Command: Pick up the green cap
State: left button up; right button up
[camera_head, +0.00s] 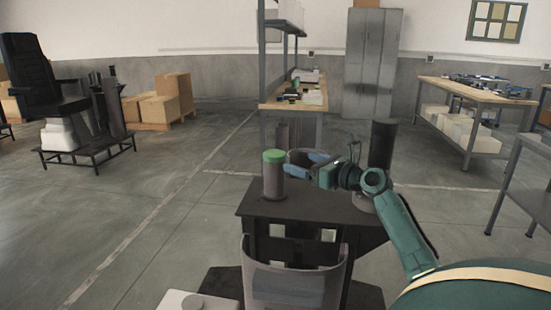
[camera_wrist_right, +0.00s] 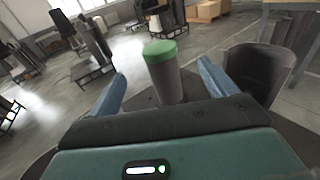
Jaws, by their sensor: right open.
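The green cap (camera_head: 273,155) sits on top of a grey upright cylinder (camera_head: 273,181) on a dark stand. In the right wrist view the green cap (camera_wrist_right: 160,47) is ahead of the jaws, on top of the grey cylinder (camera_wrist_right: 167,82). My right gripper (camera_head: 302,165) is open and empty, just to the right of the cap at about its height. In the wrist view its two blue fingers (camera_wrist_right: 160,80) are spread wide, with the cylinder showing between them. The fingers do not visibly touch the cap. My left gripper is not in view.
The dark stand top (camera_head: 318,208) also carries an open grey container behind my right gripper; this container (camera_wrist_right: 258,70) shows right of the fingers in the wrist view. A tall dark cylinder (camera_head: 382,145) stands at right. A curved grey panel (camera_head: 290,285) is in front.

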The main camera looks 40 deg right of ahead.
aim_at(270, 151)
jog(key=w, duration=0.4)
jog(key=w+a, duration=0.1)
jog(key=w, duration=0.7)
jog(key=shift+w+a+f+b, duration=0.2)
jog(key=shift+w+b, duration=0.1)
jog(key=shift+w, duration=0.1)
jog(key=shift+c, duration=0.4)
jog(key=c, duration=1.2)
